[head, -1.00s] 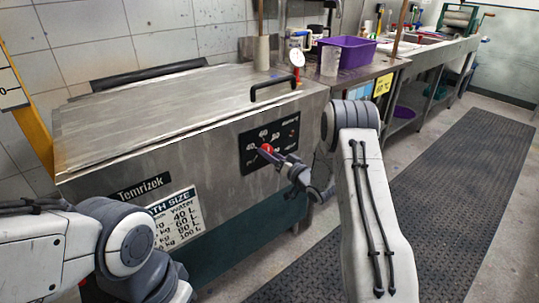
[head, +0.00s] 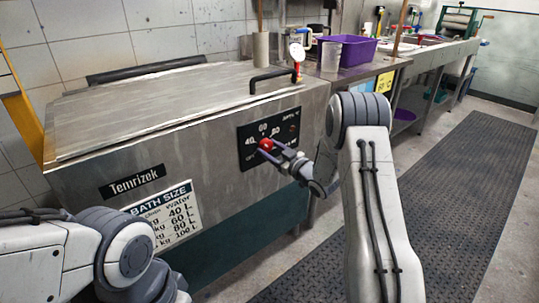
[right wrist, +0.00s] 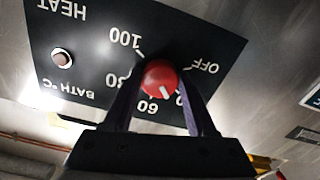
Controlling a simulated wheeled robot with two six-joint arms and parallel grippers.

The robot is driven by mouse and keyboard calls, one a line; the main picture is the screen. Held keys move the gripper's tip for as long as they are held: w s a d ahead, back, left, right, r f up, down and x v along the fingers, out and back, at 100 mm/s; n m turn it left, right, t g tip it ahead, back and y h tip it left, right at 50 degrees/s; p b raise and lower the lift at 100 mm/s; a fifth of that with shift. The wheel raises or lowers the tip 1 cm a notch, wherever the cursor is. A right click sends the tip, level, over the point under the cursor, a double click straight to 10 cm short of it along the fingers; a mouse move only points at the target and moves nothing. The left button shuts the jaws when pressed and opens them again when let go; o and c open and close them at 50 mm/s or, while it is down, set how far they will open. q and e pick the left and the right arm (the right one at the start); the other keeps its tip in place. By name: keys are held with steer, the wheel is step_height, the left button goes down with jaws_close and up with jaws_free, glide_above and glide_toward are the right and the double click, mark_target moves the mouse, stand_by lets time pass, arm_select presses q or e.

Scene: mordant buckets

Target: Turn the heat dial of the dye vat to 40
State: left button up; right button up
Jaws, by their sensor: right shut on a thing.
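The steel dye vat (head: 215,125) has a black control panel (head: 285,121) on its front, with a red heat dial (head: 265,144). My right gripper (head: 270,149) is shut on the dial, one finger on each side. The right wrist view shows the panel upside down, with the red dial (right wrist: 160,77) between the fingertips (right wrist: 160,88). The dial's white pointer line points down and slightly right, between the 60 and the partly hidden number towards OFF. My left arm shows at the lower left of the head view; its gripper is out of view.
A black lid handle (head: 272,79) and a thermometer gauge (head: 297,52) are above the panel. A bath size chart (head: 168,212) is on the vat front. A purple tub (head: 348,50) stands on the bench behind. A dark floor mat (head: 455,190) lies clear at right.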

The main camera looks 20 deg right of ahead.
steer(key=shift+n+b, duration=1.05)
steer(key=shift+n, duration=0.45)
steer(key=o, duration=1.4)
steer(key=shift+s, duration=0.1)
steer(key=p+v, duration=0.1)
steer(key=v, duration=0.9)
steer(key=shift+s+d, duration=0.15)
steer(key=shift+r, duration=0.1)
